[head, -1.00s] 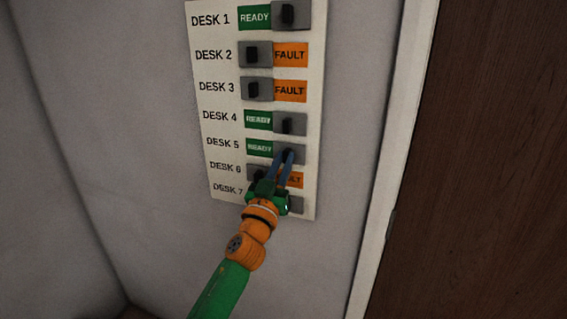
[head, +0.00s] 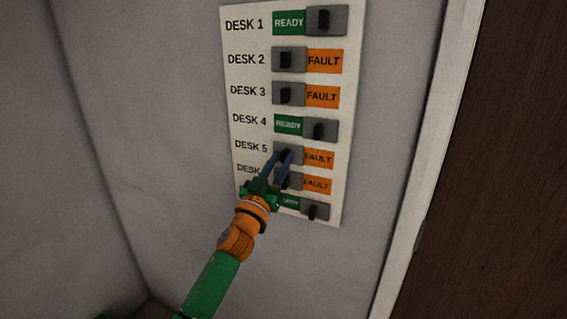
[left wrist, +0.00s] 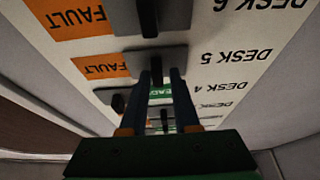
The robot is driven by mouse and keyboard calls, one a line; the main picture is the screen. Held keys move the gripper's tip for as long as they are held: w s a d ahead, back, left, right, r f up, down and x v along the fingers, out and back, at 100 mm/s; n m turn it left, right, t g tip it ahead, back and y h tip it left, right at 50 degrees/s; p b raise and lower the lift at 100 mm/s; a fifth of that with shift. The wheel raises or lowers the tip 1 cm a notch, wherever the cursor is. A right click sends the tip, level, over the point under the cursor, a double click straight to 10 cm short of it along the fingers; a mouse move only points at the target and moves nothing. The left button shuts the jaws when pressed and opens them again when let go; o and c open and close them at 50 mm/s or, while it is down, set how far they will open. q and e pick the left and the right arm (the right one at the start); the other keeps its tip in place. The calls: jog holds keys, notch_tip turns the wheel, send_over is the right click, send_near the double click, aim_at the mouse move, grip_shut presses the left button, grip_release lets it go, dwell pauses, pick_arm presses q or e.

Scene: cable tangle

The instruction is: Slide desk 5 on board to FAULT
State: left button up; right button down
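The status board (head: 345,150) is a white panel on the wall with a row for each desk. In the desk 5 row, the grey slider plate (head: 299,150) sits to the left and the orange FAULT label (head: 318,158) shows at its right. My left gripper (head: 282,156) is at this row, its blue fingers apart. In the left wrist view, the dark desk 5 knob (left wrist: 156,68) stands between the fingertips (left wrist: 160,74), close to the left-hand finger, with a gap on the other side. Contact is hard to confirm. My right gripper is not in view.
Desks 2 (head: 324,61), 3 (head: 322,96) and 6 (head: 316,184) show FAULT. Desks 1 (head: 288,23) and 4 (head: 287,125) show READY. My gripper partly covers the lowest rows. A brown door (head: 490,190) with a pale frame stands at the right.

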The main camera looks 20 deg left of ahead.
pick_arm(q)
jog(key=shift+o, duration=0.8)
jog(key=shift+a, duration=0.15)
jog(key=b+v, duration=0.2)
jog(key=v, duration=0.5)
jog(key=shift+f, duration=0.1)
